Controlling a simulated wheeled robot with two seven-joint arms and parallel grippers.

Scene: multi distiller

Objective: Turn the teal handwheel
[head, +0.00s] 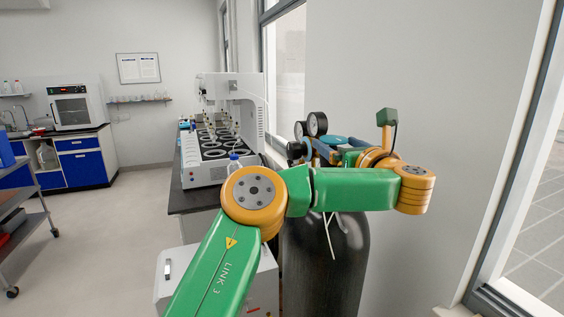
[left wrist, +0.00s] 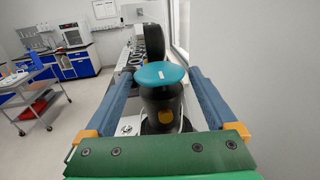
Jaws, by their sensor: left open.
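The teal handwheel (head: 334,140) sits on top of the dark gas cylinder (head: 325,250), partly hidden by my left arm and gripper in the head view. In the left wrist view the handwheel (left wrist: 161,74) shows as a round teal disc with a small pale mark. My left gripper (head: 318,147) is open at the handwheel. In the left wrist view its two blue fingers stand on either side of the disc, with narrow gaps; I see no clear contact. My right gripper is not in view.
Round black pressure gauges (head: 317,124) stand beside the handwheel. A white multi-position distiller (head: 205,172) is on a dark bench to the left. A wall and window frame (head: 510,170) bound the right. A cart (head: 22,200) stands far left; open floor lies between.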

